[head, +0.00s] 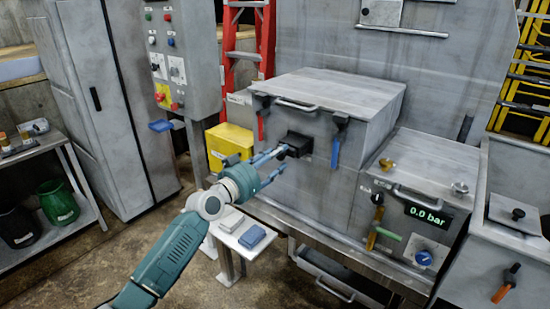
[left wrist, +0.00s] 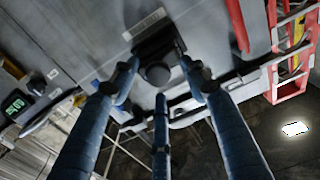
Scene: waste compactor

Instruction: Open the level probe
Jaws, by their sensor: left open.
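A black fitting (head: 298,144) sits on the front wall of the grey metal box (head: 365,98); it may be the level probe, but I see no readable label for it. In the left wrist view it shows as a black block with a round dark knob (left wrist: 158,74). My left gripper (head: 279,160) is open, its blue fingers pointing at the fitting. In the left wrist view two fingertips lie on either side of the block and the third is below the knob. I cannot tell whether they touch it. My right gripper is not in view.
A red-handled lever (head: 261,125) and a blue-handled lever (head: 335,151) flank the fitting. A unit with a 0.0 bar display (head: 424,213) stands to the right. A yellow box (head: 230,145) and a small white table (head: 240,232) are near my left arm.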

